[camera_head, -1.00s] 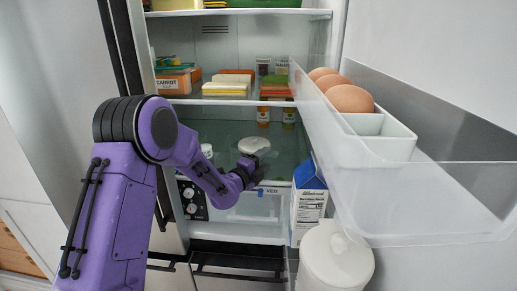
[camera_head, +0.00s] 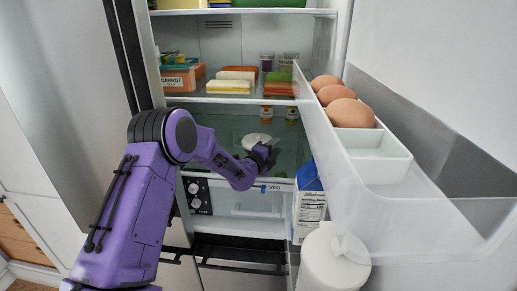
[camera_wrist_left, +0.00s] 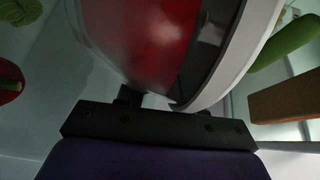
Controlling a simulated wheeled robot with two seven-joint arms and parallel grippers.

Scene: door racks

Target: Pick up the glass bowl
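The glass bowl, with a pale round lid (camera_head: 257,140), is on the lower fridge shelf in the head view. In the left wrist view the bowl (camera_wrist_left: 150,40) fills the upper middle, tilted in the picture, with red contents behind clear glass and a white rim. My left gripper (camera_head: 264,153) is at the near right side of the bowl in the head view. In the wrist view its dark finger bases lie right at the bowl's edge; the fingertips are hidden by the bowl, so I cannot tell whether they grip it. My right gripper is not in view.
The open door's clear bin with an egg holder (camera_head: 375,155), a blue-and-white carton (camera_head: 309,205) and a white jug (camera_head: 332,262) stand to the right. The shelf above holds food boxes (camera_head: 230,87). In the wrist view a green item (camera_wrist_left: 288,42) and a brown block (camera_wrist_left: 285,100) are close on the right.

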